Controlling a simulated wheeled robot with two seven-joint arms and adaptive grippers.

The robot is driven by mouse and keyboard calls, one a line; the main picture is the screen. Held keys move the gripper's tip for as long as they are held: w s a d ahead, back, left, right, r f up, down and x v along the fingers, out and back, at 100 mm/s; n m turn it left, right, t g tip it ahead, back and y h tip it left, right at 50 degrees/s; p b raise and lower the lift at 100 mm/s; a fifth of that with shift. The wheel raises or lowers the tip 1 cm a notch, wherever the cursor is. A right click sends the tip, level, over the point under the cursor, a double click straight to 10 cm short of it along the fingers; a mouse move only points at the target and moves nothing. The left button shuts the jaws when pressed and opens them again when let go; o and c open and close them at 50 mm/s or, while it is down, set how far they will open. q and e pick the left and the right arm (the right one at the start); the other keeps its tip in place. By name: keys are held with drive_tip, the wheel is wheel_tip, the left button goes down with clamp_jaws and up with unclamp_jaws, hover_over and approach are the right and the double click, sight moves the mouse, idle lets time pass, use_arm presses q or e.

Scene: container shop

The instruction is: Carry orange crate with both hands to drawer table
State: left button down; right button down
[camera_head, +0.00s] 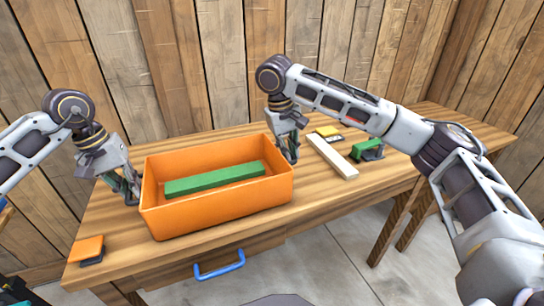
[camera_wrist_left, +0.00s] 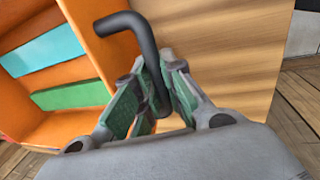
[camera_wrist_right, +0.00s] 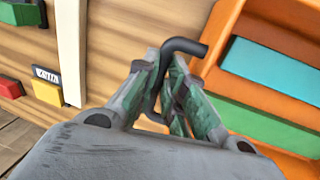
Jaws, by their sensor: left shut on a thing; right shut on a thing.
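The orange crate (camera_head: 215,207) is upright at the left part of the wooden drawer table (camera_head: 120,215), on or just above its top; I cannot tell if it touches. A long green bar (camera_head: 215,178) lies inside it. My left gripper (camera_head: 131,190) is at the crate's left end, shut on a dark bent handle (camera_wrist_left: 140,30) in the left wrist view. My right gripper (camera_head: 292,152) is at the right end, shut on the matching handle (camera_wrist_right: 187,46) in the right wrist view. The wrist views also show a teal strip (camera_wrist_left: 45,50) inside the crate.
An orange-topped block (camera_head: 88,247) sits at the table's front left corner. A pale bar (camera_head: 332,156), a green tool (camera_head: 368,150) and a yellow piece (camera_head: 327,131) lie right of the crate. A blue drawer handle (camera_head: 220,266) is on the front. A plank wall stands behind.

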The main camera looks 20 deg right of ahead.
use_arm(q)
drive_tip(key=shift+f+b, duration=0.35)
drive_tip(key=shift+f, duration=0.05)
use_arm(e)
drive_tip(key=shift+f, duration=0.4)
use_arm(q)
drive_tip(key=c, duration=1.5)
unclamp_jaws()
use_arm(e)
drive_tip(key=c, duration=1.5)
unclamp_jaws()
use_arm(q)
drive_tip(key=shift+r+p, duration=0.3)
use_arm(e)
drive_tip(key=shift+r, duration=0.25)
